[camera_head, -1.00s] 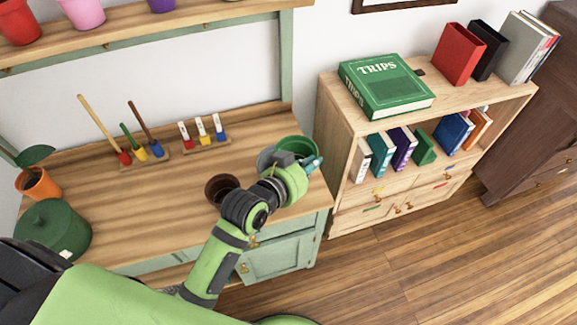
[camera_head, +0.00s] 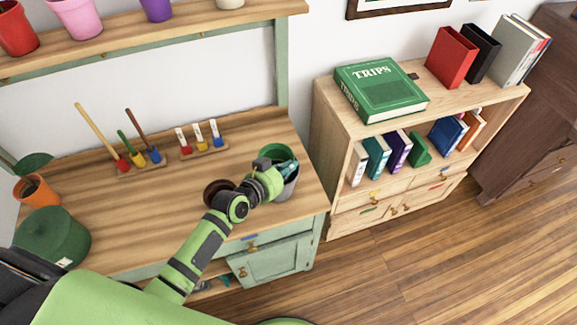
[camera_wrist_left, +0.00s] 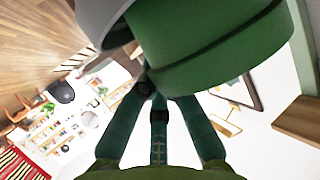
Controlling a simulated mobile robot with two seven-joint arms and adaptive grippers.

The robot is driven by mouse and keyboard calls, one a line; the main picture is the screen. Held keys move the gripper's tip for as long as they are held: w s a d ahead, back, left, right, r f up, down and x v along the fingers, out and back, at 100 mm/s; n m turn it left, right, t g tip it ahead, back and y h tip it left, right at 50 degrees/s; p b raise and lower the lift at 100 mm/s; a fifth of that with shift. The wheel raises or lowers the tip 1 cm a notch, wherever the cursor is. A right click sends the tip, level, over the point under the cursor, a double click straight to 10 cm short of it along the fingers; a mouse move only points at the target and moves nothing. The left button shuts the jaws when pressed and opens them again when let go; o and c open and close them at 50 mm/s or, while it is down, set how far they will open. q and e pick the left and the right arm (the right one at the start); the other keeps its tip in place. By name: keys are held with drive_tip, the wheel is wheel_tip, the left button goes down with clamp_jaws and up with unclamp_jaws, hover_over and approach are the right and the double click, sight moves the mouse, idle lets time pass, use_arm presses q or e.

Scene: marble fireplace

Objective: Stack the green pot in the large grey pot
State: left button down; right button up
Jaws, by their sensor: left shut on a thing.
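The green pot (camera_head: 277,152) is at the right end of the wooden bench, and my left gripper (camera_head: 286,166) is shut on it. The large grey pot (camera_head: 290,187) shows directly below it, mostly covered by the green pot and my gripper. In the left wrist view the green pot (camera_wrist_left: 215,50) fills the upper middle, above my gripper's fingers (camera_wrist_left: 158,90). There the grey pot (camera_wrist_left: 97,18) overlaps the green pot's base end at the upper left. How deep the green pot sits in it is hidden. My right gripper is out of view.
A dark brown pot (camera_head: 217,188) stands on the bench just left of my gripper. Toy sets (camera_head: 203,140) stand toward the bench's back. A bookshelf (camera_head: 322,130) is to the right. The bench's middle (camera_head: 130,215) is clear.

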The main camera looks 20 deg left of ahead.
use_arm(q)
drive_tip(key=shift+f+b, duration=0.5)
drive_tip(key=shift+f, duration=0.1)
drive_tip(key=c, duration=1.4)
unclamp_jaws()
drive_tip(key=r+v, duration=0.1)
drive_tip(key=v, duration=1.1)
drive_tip(key=shift+r, duration=0.2)
drive_tip(key=shift+d, duration=0.1)
